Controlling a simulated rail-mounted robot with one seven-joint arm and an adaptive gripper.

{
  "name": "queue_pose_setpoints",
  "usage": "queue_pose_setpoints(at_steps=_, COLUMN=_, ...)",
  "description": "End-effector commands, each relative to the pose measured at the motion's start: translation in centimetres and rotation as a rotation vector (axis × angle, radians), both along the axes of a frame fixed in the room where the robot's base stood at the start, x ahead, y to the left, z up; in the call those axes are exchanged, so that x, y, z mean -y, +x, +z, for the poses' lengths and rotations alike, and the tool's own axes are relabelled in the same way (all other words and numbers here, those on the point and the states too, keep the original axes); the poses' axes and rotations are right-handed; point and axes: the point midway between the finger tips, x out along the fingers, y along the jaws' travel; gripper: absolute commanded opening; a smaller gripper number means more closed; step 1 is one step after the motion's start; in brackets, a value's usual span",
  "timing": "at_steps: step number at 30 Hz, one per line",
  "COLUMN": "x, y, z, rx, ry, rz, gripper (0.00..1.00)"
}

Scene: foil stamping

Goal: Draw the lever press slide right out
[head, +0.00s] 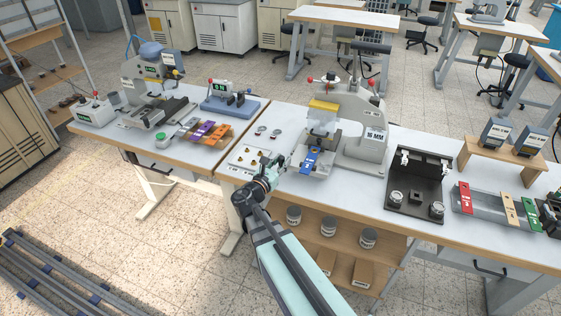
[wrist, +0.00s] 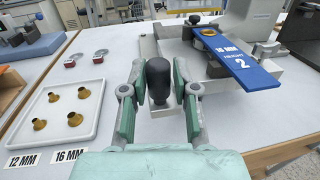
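The grey lever press (head: 357,125), marked 16 MM, stands on the right-hand bench. Its slide (head: 318,170) sits low at its front with a blue plate (head: 311,158) lying on it; the blue plate, marked 16 MM and 2, also shows in the wrist view (wrist: 235,62). A black knob handle (wrist: 159,82) stands upright beside the slide's near left end. My gripper (head: 277,163) is at this handle, with one finger on each side of it in the wrist view (wrist: 158,88). The fingers look open, with narrow gaps beside the knob.
A white tray (wrist: 45,140) with several brass parts lies left of my gripper, with two small round metal pieces (head: 268,131) behind it. A dark fixture (head: 419,185) stands right of the press. Another press (head: 150,85) is on the left bench.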

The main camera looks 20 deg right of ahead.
Motion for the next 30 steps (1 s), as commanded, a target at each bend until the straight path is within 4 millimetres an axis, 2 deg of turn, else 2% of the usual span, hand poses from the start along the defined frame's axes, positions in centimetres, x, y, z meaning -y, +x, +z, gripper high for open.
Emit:
queue_pose_setpoints(at_steps=14, x=-0.5, y=-0.4, z=0.1, rx=0.000, ry=-0.003, rz=0.003, gripper=0.49)
queue_pose_setpoints(at_steps=19, x=-2.4, y=-1.8, z=0.1, rx=-0.001, ry=-0.003, rz=0.005, gripper=0.49)
queue_pose_setpoints(at_steps=30, x=-7.8, y=-5.9, z=0.1, rx=0.000, ry=-0.003, rz=0.004, gripper=0.49)
